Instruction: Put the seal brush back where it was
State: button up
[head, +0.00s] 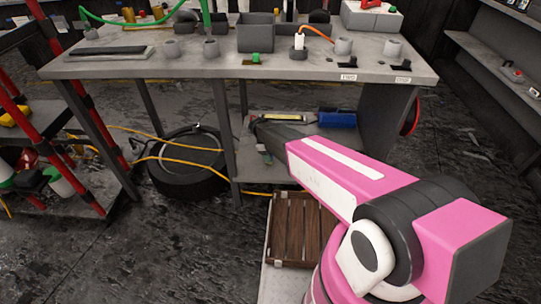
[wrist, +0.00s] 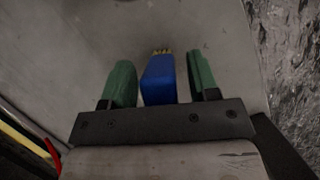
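The seal brush (wrist: 158,80), a blue block with short yellow bristles at its far end, is between the two green fingers of my gripper (wrist: 162,82) in the wrist view. A narrow gap shows on its left and a wider one on its right, so the fingers look open around it, not pressed on it. A grey surface lies beyond them; whether the brush touches it I cannot tell. In the head view my gripper (head: 264,153) is small, at the left of the lower shelf (head: 265,173) under the workbench; the brush is not clear there.
A blue box (head: 337,118) lies farther right on the lower shelf. The grey workbench (head: 170,68) above carries grey cups, a bin (head: 255,33) and a green hose. A wooden crate (head: 300,228) is in front.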

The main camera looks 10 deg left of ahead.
jog(key=v, duration=1.2)
jog(key=s+d+r+m+y, duration=0.1)
jog(key=s+d+r+m, duration=0.2)
jog(key=d, duration=0.8)
jog(key=s+d+r+m+t+y, duration=0.1)
jog(key=s+d+r+m, duration=0.3)
jog(key=d, duration=0.7)
jog(key=s+d+r+m+y, duration=0.2)
jog(key=s+d+m, duration=0.5)
jog(key=d, duration=0.4)
jog(key=shift+r, duration=0.8)
jog(key=shift+d, duration=0.15)
